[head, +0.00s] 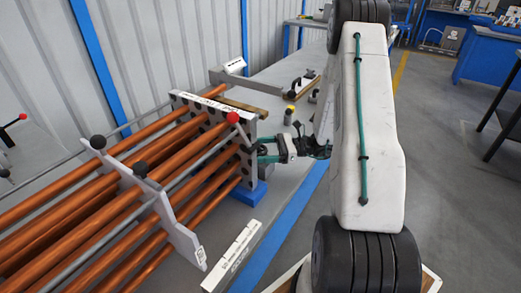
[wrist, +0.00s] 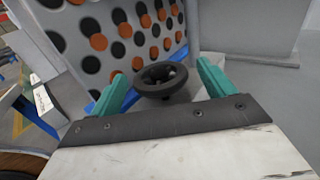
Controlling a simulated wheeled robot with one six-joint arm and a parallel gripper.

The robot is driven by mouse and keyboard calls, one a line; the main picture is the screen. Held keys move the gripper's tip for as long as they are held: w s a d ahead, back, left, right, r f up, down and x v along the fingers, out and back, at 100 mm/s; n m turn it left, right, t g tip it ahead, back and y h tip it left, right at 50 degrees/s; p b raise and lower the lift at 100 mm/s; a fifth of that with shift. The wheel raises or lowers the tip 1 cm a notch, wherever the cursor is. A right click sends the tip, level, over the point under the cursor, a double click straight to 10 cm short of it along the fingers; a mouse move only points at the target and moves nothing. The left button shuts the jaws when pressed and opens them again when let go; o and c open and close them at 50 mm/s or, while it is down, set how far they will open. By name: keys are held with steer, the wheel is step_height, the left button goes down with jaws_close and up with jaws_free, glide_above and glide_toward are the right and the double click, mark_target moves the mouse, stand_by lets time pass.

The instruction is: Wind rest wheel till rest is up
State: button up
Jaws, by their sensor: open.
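A black handwheel (wrist: 150,86) with a dark hub sits between the two green fingers of my gripper (wrist: 162,72) in the wrist view. The fingers are open, one on each side of the wheel, and I cannot tell whether either touches the rim. In the head view my gripper (head: 262,149) is at the right side of the bundle's end plate, and the wheel cannot be made out there. A blue block (head: 249,193) stands under the end plate and may be the rest. Whether it touches the plate is unclear.
The grey end plate (head: 187,99) carries copper tubes (head: 70,215); in the wrist view this perforated plate (wrist: 62,38) has orange tube ends and dark holes. A red-knobbed rod (head: 232,118) crosses close to my gripper. A white labelled bar (head: 233,256) lies in front.

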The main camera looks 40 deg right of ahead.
steer(key=shift+w+a, duration=0.2)
steer(key=shift+a, duration=0.2)
steer(key=c, duration=1)
steer(key=shift+o, duration=0.2)
steer(key=shift+m+t, duration=0.3)
steer(key=shift+t, duration=0.1)
steer(key=m+t+h, duration=0.1)
steer(key=t+h, duration=0.1)
steer(key=m+t+h, duration=0.1)
steer(key=m+h, duration=0.1)
steer(key=m+t+h, duration=0.2)
steer(key=shift+s+a+t, duration=0.25)
steer(key=shift+t, duration=0.05)
steer(key=m+t+h, duration=0.1)
steer(key=m+h, duration=0.1)
steer(key=h, duration=0.1)
steer(key=m+t+h, duration=0.1)
steer(key=m+h, duration=0.2)
steer(key=h, duration=0.1)
steer(key=shift+a+h, duration=0.15)
steer(key=shift+h, duration=0.45)
steer(key=o, duration=1)
steer(key=shift+c, duration=0.2)
